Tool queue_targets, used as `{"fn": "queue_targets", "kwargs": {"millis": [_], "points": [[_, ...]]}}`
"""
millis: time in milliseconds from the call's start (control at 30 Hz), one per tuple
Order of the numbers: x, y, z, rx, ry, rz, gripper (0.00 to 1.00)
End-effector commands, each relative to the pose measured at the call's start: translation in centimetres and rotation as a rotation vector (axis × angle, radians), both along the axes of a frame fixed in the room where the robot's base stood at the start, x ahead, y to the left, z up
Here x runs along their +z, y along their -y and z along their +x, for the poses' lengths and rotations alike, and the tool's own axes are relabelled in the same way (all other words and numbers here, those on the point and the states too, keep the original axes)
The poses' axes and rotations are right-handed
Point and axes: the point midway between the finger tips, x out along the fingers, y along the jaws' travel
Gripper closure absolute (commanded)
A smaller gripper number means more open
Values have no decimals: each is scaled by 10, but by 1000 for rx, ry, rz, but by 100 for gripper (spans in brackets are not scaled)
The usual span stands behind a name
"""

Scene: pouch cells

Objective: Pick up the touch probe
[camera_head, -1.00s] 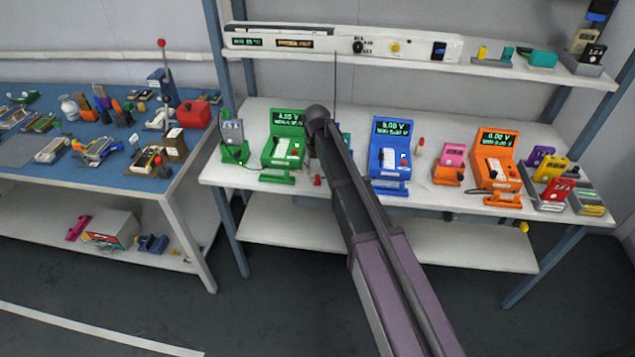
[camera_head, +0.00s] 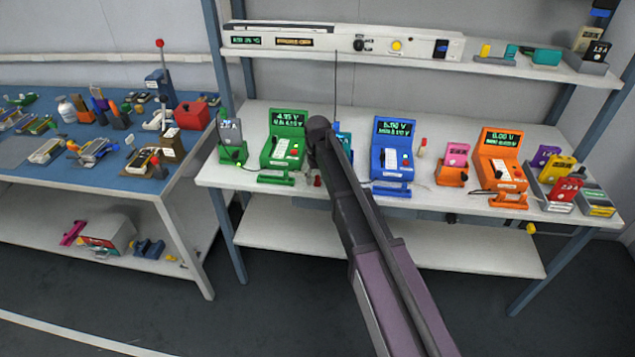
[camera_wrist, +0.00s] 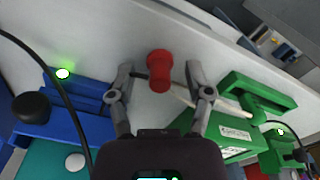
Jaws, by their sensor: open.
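A red cylindrical piece (camera_wrist: 160,72), which looks like the touch probe, is on the white bench. In the wrist view it lies between my gripper's (camera_wrist: 158,80) two open fingers, with a gap on each side. A thin pale rod runs behind the right finger from near it towards the green unit; I cannot tell if they are joined. In the head view a small red piece (camera_head: 317,181) shows at the bench's front, below the dark end of my arm. My arm hides my gripper there.
A green meter (camera_head: 284,140) stands to the left and a blue meter (camera_head: 392,148) to the right. An orange meter (camera_head: 498,158) is farther right. In the wrist view, a blue unit (camera_wrist: 60,108) and a black cable are left, and a green cradle (camera_wrist: 258,95) is close right.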

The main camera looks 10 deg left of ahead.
Motion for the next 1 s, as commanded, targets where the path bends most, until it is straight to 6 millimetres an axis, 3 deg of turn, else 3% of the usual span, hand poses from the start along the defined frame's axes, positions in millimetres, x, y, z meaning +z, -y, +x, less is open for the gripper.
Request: {"fn": "queue_targets", "kwargs": {"millis": [267, 500, 1000], "points": [[0, 0, 0, 0, 0, 0, 35], [0, 0, 0, 0, 0, 0, 100], [2, 0, 0, 0, 0, 0, 100]]}}
